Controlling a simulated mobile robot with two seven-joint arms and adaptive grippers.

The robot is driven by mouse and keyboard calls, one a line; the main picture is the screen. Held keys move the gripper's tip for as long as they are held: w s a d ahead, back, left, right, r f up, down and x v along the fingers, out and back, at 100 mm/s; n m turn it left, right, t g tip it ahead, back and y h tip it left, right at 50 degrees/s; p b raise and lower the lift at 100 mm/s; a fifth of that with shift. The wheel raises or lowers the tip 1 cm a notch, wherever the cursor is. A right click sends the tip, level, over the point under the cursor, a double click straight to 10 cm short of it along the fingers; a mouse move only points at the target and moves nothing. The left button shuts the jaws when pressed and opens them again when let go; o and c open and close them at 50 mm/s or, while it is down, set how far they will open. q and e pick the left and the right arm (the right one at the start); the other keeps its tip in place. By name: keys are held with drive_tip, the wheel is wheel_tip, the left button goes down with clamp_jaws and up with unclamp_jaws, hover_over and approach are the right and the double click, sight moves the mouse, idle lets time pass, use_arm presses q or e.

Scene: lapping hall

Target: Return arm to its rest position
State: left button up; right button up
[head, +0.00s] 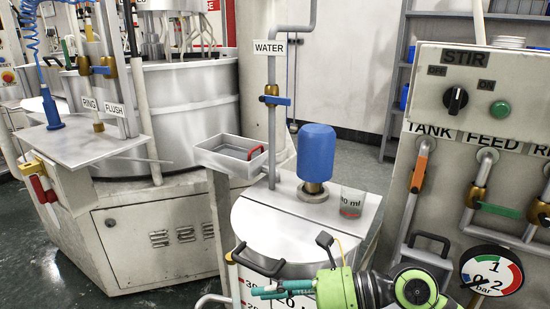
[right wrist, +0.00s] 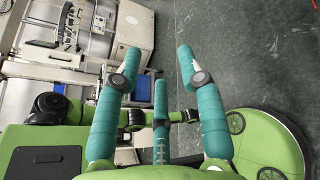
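My right gripper (head: 264,292) is low in the head view, its teal fingers pointing left in front of the white drum (head: 285,228). My green right arm (head: 390,289) lies behind it, toward the right. In the right wrist view the gripper (right wrist: 157,70) shows its teal fingers spread apart with nothing between them, above the dark green floor (right wrist: 225,55). My left gripper is in neither view.
The drum's black lid handle (head: 258,262) is close to the gripper. A blue motor (head: 317,152), a beaker (head: 352,201) and a metal tray (head: 232,156) stand above. A control panel (head: 475,95) and gauge (head: 491,270) are at right. Open floor (head: 175,290) shows lower left.

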wheel_tip(320, 180, up, 10)
drive_tip(key=w+d+m+t+y, duration=0.25)
drive_tip(key=m+t+y, duration=0.25)
drive_tip(key=m+t, duration=0.65)
drive_tip(key=w+d+f+m+t+h, duration=0.1)
drive_tip(key=w+d+m+t+h, duration=0.1)
drive_tip(key=d+m+t+h, duration=0.4)
drive_tip(key=w+d+f+m+t+h, duration=0.1)
drive_tip(key=w+m+t+h, duration=0.15)
drive_tip(key=m, duration=0.65)
drive_tip(key=s+d+f+m+g+h, duration=0.1)
drive_tip(key=d+f+m+g+h, duration=0.2)
drive_tip(key=d+f+m+h, duration=0.4)
drive_tip(key=d+f+m+g+h, duration=0.2)
drive_tip(key=d+f+m+h, duration=0.1)
drive_tip(key=f+m+h, duration=0.4)
drive_tip(key=s+f+m+g+y, duration=0.35)
drive_tip(key=s+f+g, duration=0.95)
drive_tip(key=s+f, duration=0.8)
drive_tip(key=s+f+g+h+p, duration=0.1)
drive_tip(key=s+f+p, duration=0.2)
drive_tip(key=f, duration=1.6)
drive_tip(key=s+d+f+p, duration=0.1)
drive_tip(key=s+f, duration=0.4)
drive_tip(key=s, duration=0.3)
drive_tip(key=s+d+f+g+p, duration=0.1)
drive_tip(key=s+d+f+p, duration=0.1)
drive_tip(key=s+f, duration=0.4)
drive_tip(key=shift+s+f+g, duration=0.3)
drive_tip(key=shift+s, duration=0.75)
